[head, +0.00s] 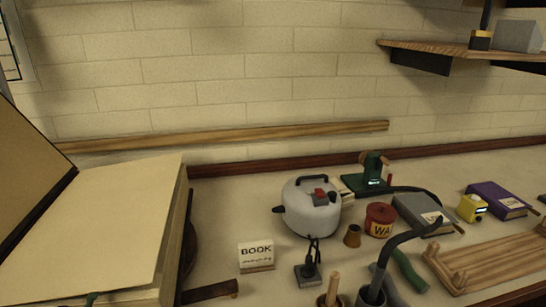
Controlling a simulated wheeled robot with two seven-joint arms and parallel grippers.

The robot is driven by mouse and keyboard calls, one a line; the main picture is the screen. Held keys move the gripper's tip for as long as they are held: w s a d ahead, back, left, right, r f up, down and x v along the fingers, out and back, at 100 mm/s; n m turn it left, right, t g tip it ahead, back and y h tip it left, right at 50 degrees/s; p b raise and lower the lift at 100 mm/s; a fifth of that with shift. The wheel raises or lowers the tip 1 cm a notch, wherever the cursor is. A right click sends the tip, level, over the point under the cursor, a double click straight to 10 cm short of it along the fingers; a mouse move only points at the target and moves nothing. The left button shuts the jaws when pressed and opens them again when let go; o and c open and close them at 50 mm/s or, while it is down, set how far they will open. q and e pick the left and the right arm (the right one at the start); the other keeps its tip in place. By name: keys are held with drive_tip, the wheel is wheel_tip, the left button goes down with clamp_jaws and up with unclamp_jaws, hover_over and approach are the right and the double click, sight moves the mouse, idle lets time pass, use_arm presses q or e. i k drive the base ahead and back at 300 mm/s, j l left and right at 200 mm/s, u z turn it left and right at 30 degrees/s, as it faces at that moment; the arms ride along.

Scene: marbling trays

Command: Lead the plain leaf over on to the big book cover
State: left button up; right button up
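A big open book stands at the left of the head view. Its cover (28,175), a tan board with a dark edge, leans up at the far left and is cut off by the picture edge. A plain cream leaf (110,215) lies on top of the page block (172,235), to the right of the cover. The leaf's near edge is close to the bottom of the picture. Neither of my grippers shows in this view, so I cannot see whether either touches the leaf.
Right of the book stand a small "BOOK" card (256,257), a grey kettle-like pot (312,208), a red tin (380,220), a dark hooked tool (395,245) and a wooden rack (490,262). A shelf (470,50) hangs upper right. Bench (230,200) between book and pot is clear.

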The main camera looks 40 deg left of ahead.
sight(105, 231)
drive_tip(key=u, duration=2.45)
